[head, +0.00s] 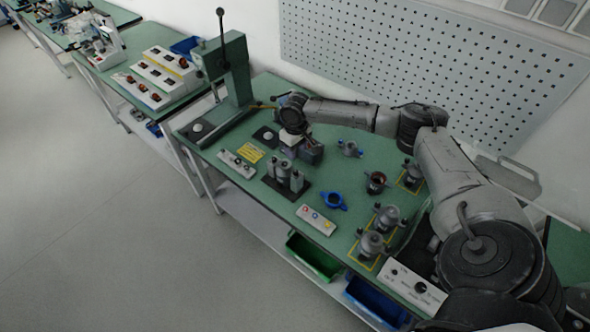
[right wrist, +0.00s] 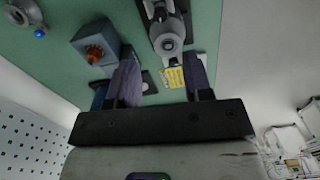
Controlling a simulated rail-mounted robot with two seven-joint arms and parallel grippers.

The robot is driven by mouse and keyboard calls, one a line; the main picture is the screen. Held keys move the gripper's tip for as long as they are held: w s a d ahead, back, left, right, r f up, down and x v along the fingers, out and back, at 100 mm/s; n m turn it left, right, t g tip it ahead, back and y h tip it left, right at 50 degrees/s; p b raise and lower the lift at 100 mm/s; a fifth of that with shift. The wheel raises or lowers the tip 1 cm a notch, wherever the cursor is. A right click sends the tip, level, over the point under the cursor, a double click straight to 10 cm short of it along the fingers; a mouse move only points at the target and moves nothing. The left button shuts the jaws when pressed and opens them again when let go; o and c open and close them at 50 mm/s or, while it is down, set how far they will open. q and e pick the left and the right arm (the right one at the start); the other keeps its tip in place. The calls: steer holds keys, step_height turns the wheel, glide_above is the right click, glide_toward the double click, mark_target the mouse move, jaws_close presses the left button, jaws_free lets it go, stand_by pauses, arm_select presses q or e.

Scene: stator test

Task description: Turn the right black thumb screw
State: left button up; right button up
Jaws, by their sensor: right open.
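My right gripper (head: 292,150) hangs over the middle of the green bench, just behind a black-based fixture (head: 287,186) with grey upright cylinders. In the right wrist view its two purple-grey fingers (right wrist: 163,65) are apart, with nothing held between them. The fixture (right wrist: 167,35) shows there beyond the fingertips, a round grey cylinder top facing the camera. I cannot make out a black thumb screw on it in either view. My left gripper is not in view.
A blue-grey box with an orange-brown part (right wrist: 95,50) is beside the left finger. A yellow label (head: 250,155), a blue two-eared ring (head: 334,201), a button box (head: 316,219) and a lever press (head: 228,75) are on the bench. Motor housings (head: 372,243) stand at the right.

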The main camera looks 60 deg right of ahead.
mark_target(296, 171)
step_height(296, 171, down, 12)
steer(key=shift+r, duration=0.15)
stand_by(0.3)
jaws_close()
stand_by(0.5)
